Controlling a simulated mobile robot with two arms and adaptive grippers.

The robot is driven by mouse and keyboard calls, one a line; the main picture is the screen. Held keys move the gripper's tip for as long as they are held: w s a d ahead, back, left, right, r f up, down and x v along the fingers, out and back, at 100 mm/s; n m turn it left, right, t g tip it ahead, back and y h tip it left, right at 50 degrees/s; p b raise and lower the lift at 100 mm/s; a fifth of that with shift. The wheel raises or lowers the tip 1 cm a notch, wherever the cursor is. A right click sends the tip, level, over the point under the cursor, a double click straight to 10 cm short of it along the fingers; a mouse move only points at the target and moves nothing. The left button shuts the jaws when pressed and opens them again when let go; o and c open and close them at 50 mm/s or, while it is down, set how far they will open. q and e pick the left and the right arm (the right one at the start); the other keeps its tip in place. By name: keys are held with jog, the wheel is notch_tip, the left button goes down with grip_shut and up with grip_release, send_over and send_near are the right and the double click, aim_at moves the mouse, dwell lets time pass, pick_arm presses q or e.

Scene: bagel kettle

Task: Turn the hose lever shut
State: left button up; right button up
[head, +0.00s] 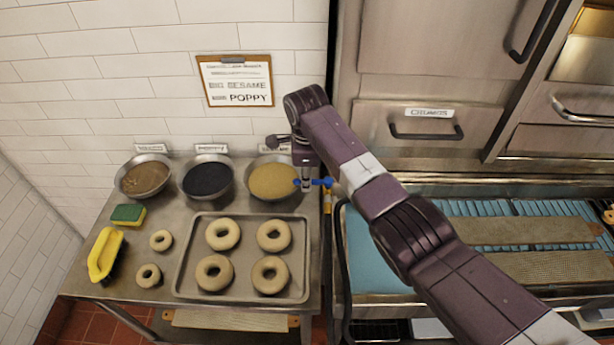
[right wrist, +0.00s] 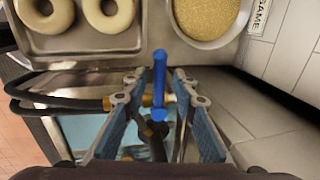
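The blue hose lever (head: 322,182) is at the right edge of the steel counter, by the sesame bowl. In the right wrist view the lever (right wrist: 159,80) stands between my right gripper's two fingers, with a visible gap on each side. A brass fitting (right wrist: 147,100) and a black hose (right wrist: 62,107) sit at its base. My right gripper (head: 307,184) points down at the lever and is open; it partly hides the valve in the head view. My left gripper is not in view.
A tray (head: 181,270) with several bagels, a sesame bowl (head: 273,180) and other topping bowls stand left of the lever. A blue water basin (head: 371,262) lies to the right. A tiled wall and steel cabinets close off the back.

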jog(key=shift+r, duration=0.1)
notch_tip(320, 180, up, 12)
jog(key=s, duration=0.2)
jog(key=shift+s+f, duration=0.15)
jog(key=shift+f, duration=0.1)
jog(key=shift+d, duration=0.1)
dwell(0.6)
